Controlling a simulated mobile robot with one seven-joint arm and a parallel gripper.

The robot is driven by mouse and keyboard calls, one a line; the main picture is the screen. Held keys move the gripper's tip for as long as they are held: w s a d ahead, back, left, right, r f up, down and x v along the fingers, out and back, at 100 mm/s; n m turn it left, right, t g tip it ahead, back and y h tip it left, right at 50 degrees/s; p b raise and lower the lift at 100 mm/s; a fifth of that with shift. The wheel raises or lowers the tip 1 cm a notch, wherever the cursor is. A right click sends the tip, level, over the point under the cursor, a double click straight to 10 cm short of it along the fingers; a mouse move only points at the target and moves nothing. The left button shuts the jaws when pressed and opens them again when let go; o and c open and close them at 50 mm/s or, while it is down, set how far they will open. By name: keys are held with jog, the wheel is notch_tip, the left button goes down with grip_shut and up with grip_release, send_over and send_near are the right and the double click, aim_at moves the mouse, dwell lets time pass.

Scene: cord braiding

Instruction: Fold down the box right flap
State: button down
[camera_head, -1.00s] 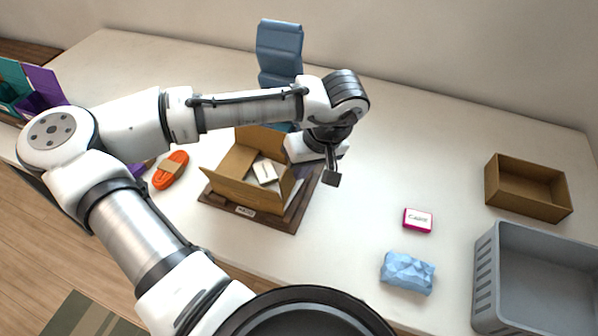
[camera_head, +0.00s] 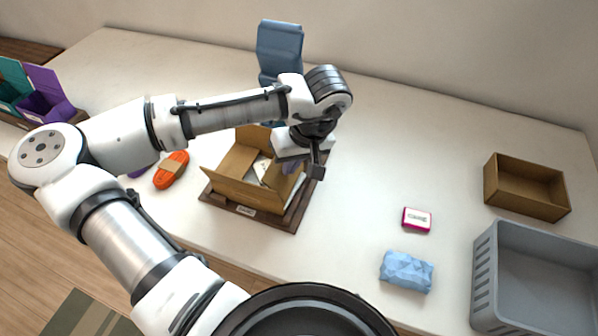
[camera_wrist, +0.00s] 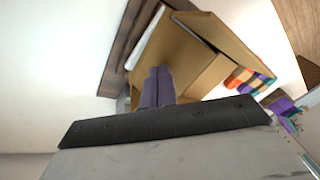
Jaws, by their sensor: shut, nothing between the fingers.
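My gripper (camera_head: 318,172) is shut and empty, at the box's right side and over the board's right edge. My wrist partly hides the box's right side in the head view, so the right flap's exact angle is unclear. In the wrist view the shut fingers (camera_wrist: 157,88) overlap the near edge of the box (camera_wrist: 185,65). I cannot tell whether they touch the flap.
The wooden board (camera_head: 272,222) lies under the box. An orange cord bundle (camera_head: 171,170) is to the left. A pink-edged small box (camera_head: 416,220), a blue package (camera_head: 406,271), a grey crate (camera_head: 485,275) and an empty brown tray (camera_head: 525,207) are to the right. White table between is clear.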

aim_at(279, 166)
jog(key=shift+w+a+f, duration=0.15)
jog(key=shift+a, duration=0.25)
jog(key=shift+w+a+f, duration=0.1)
jog(key=shift+a+f, duration=0.05)
jog(key=shift+a, duration=0.25)
jog(key=shift+f+b, duration=0.15)
jog(key=shift+b, duration=0.15)
jog(key=shift+w+a+f+b, duration=0.2)
jog(key=shift+a+f+b, duration=0.1)
jog(key=shift+a+f, duration=0.25)
jog(key=shift+a+f, duration=0.15)
jog(key=shift+f, duration=0.1)
jog(key=shift+p+v, duration=0.45)
jog(key=shift+v, duration=0.3)
jog(key=shift+f, duration=0.1)
